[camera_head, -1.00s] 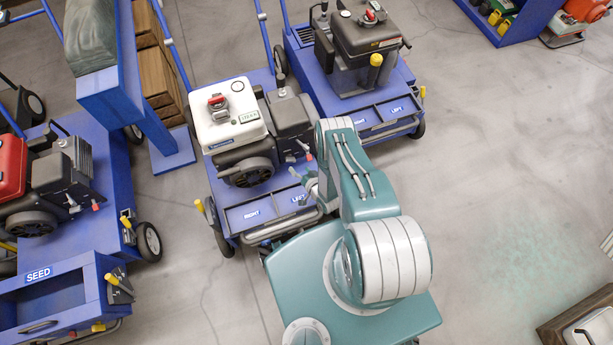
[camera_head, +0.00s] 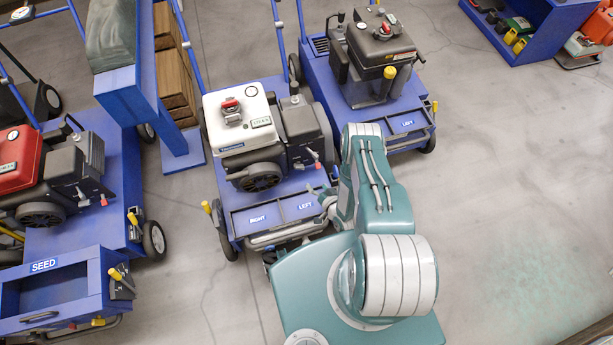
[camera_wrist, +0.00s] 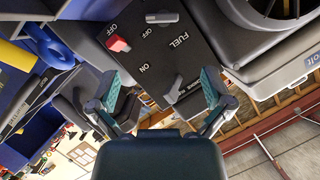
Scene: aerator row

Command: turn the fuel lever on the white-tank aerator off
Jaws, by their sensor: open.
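The white-tank aerator (camera_head: 238,118) stands left of my arm, its dark engine and small levers (camera_head: 314,158) facing me. In the wrist view its dark control panel (camera_wrist: 205,58) carries FUEL, OFF and ON labels. A red switch (camera_wrist: 118,43) sits at the panel's left. One grey lever (camera_wrist: 162,18) is at the top by an OFF label, and another (camera_wrist: 174,90) is lower. I cannot tell for certain which is the fuel lever. My gripper (camera_wrist: 163,92) is open below the panel, the lower lever showing between its fingertips. No contact is visible. It also shows in the head view (camera_head: 327,196).
A black-tank aerator (camera_head: 380,50) stands behind right and a red-tank one (camera_head: 18,160) at left. A blue SEED box (camera_head: 60,285) is at lower left. A blue shelf (camera_head: 530,30) stands at upper right. The floor at right is clear.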

